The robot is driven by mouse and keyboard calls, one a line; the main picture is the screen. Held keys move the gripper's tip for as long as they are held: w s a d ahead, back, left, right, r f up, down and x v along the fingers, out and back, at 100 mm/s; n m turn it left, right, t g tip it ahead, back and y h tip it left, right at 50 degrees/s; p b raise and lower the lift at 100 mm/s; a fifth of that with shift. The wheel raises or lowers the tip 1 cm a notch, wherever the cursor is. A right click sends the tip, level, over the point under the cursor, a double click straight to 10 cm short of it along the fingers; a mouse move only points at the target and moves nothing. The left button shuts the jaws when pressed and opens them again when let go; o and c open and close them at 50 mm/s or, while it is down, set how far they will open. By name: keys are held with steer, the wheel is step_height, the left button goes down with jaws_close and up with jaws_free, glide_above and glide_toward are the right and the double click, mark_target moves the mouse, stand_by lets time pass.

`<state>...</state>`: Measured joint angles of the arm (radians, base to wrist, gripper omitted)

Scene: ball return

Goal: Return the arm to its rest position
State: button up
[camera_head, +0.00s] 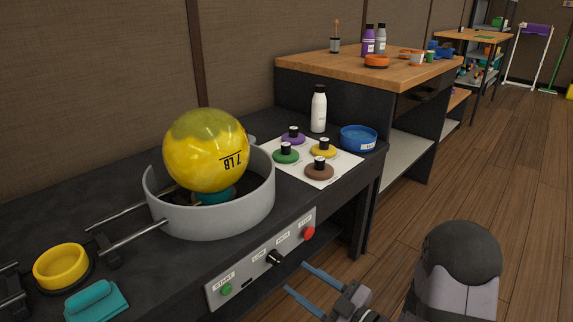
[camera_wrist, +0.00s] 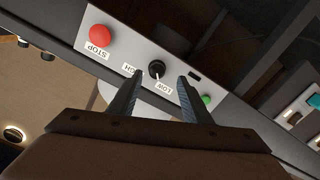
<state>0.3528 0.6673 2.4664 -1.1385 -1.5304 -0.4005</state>
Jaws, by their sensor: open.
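My gripper (camera_head: 304,283) is low at the right front of the black counter, with its two blue-grey fingers apart and nothing between them. In the wrist view my gripper (camera_wrist: 155,98) points at the grey control panel (camera_wrist: 137,45), its fingers on either side of the black knob (camera_wrist: 156,69). I cannot tell whether a finger touches the panel. In the head view the panel (camera_head: 245,277) carries a green START button (camera_head: 226,289), the knob and a red STOP button (camera_head: 308,233). My arm's dark rounded link (camera_head: 462,255) shows at the lower right.
A yellow ball (camera_head: 205,150) marked 7 LB rests in the grey round ring (camera_head: 224,217) on the counter. A white sheet (camera_head: 318,180) with several knobbed discs, a white bottle (camera_head: 319,108) and a blue dish (camera_head: 359,138) stand behind. Wooden floor (camera_head: 500,180) lies open at right.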

steer(key=s+d+f+m+g+h, duration=0.35)
steer(key=d+f+h, duration=0.2)
steer(key=f, duration=0.55)
steer(key=s+d+f+m+g+h, duration=0.35)
steer(key=d+f, duration=0.35)
steer(key=f, duration=0.3)
steer(key=s+d+r+m+g+h, duration=0.1)
steer(key=s+d+m+g+h, duration=0.2)
steer(key=s, duration=0.5)
steer(key=s+d+r+m+g+h, duration=0.1)
steer(key=s+d+m+g, duration=0.2)
steer(key=s+g, duration=0.35)
steer(key=s+a+r+m+y+p, duration=0.1)
steer(key=s+a+r+m+p, duration=0.25)
steer(key=r, duration=0.55)
steer(key=w+a+r+n+t+p, duration=0.1)
steer(key=w+a+r+t+p, duration=0.15)
steer(key=r, duration=0.45)
steer(key=w+a+r+n+t+p, duration=0.2)
steer(key=w+a+r+p, duration=0.15)
steer(key=r, duration=0.45)
step_height(320, 180, up, 37)
steer(key=p, duration=3.7)
steer(key=shift+f+p, duration=0.2)
steer(key=shift+p, duration=0.2)
